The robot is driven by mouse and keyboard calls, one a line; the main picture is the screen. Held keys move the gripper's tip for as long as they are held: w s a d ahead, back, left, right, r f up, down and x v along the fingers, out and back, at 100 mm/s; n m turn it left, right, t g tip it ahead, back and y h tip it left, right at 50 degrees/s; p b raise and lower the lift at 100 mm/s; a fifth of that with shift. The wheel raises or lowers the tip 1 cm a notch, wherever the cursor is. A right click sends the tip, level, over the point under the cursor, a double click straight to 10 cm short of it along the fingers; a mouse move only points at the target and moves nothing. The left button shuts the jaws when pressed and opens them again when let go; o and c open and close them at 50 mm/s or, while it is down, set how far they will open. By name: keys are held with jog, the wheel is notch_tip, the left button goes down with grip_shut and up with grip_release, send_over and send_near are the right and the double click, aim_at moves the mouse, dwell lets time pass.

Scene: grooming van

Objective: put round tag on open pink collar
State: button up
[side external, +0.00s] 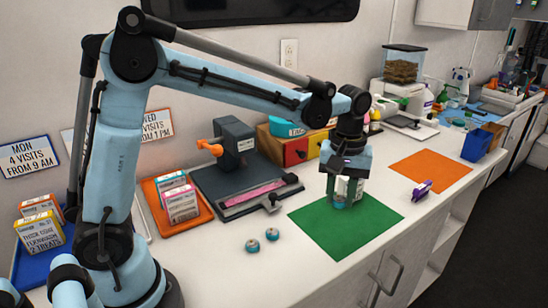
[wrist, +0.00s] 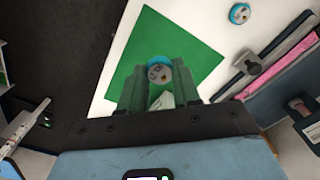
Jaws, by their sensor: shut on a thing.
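My gripper (wrist: 158,76) is over the green mat and shut on a small round blue-rimmed piece (wrist: 157,70) with a picture on its face. It also shows low between the fingers in the side view (side external: 339,202). I cannot tell for sure that this is the round tag. Two similar pieces, a left one (side external: 252,246) and a right one (side external: 272,234), lie on the counter. The pink collar (side external: 252,194) lies flat and straight in a dark grey holder (side external: 238,210) left of the mat. It shows at the right of the wrist view (wrist: 293,50).
The green mat (side external: 310,228) is bare in front. A white labelled item (side external: 356,187) is partly hidden behind my gripper. A purple item (side external: 422,189) stands near an orange mat (side external: 430,170). A dark grey device (side external: 236,145) with an orange handle stands behind the collar.

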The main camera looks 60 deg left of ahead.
jog(key=s+a+r, duration=0.3)
jog(key=s+a, duration=0.3)
jog(key=a, duration=0.5)
send_over(261, 191)
jog(key=shift+n, duration=0.4)
jog(key=f, duration=0.6)
jog(key=shift+d+f, duration=0.25)
jog(key=shift+f, duration=0.1)
jog(key=shift+a+f, duration=0.3)
jog(key=shift+f, duration=1.9)
jog(key=shift+f, duration=0.1)
jog(key=o, duration=1)
